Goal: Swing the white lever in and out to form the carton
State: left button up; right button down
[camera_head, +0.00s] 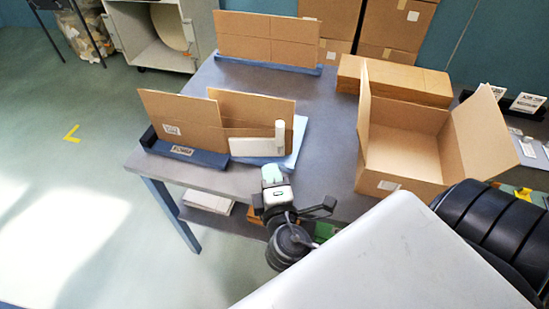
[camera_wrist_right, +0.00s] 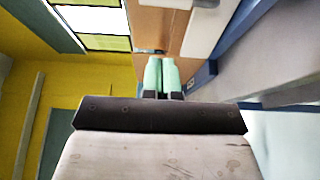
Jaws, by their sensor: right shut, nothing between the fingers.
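The white lever (camera_head: 258,146) stands at the near side of the forming fixture, with a flat plate and an upright rounded end at its right. A partly folded brown carton (camera_head: 182,118) stands behind it in the dark blue fixture (camera_head: 187,153). My right gripper (camera_head: 272,172) is just in front of the lever, near the table's front edge, apart from it as far as I can tell. In the right wrist view its pale green fingers (camera_wrist_right: 160,74) are together and empty, with the white lever (camera_wrist_right: 205,32) and brown cardboard (camera_wrist_right: 160,28) beyond. My left gripper is not in view.
An open carton (camera_head: 400,150) stands on the right of the grey table (camera_head: 325,130). Flat cardboard (camera_head: 405,80) lies behind it. Another cardboard panel (camera_head: 268,38) stands in a blue holder at the back. The table's middle is clear.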

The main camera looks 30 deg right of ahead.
aim_at(283, 136)
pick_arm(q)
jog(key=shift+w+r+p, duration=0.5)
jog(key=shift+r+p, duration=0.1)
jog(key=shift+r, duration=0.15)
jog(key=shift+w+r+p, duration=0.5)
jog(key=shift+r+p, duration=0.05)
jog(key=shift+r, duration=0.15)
pick_arm(e)
jog(key=w+d, duration=0.5)
jog(key=w, duration=0.1)
jog(key=shift+w+d, duration=0.3)
jog(key=shift+d, duration=0.1)
jog(key=shift+w+d+f+n+y, duration=0.1)
jog(key=shift+w+d+n+y, duration=0.15)
jog(key=shift+d+y, duration=0.2)
jog(key=shift+w+d+n+t+y+b, duration=0.2)
jog(key=shift+w+d+n+y, duration=0.1)
jog(key=shift+d, duration=0.2)
jog(key=shift+w+d+n+t+y+b, duration=0.1)
jog(key=shift+w+d+n+t+y, duration=0.15)
jog(key=shift+d, duration=0.2)
jog(key=shift+w+d, duration=0.35)
jog(key=shift+w, duration=0.05)
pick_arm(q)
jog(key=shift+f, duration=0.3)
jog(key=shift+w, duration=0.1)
pick_arm(e)
jog(key=shift+s, duration=0.1)
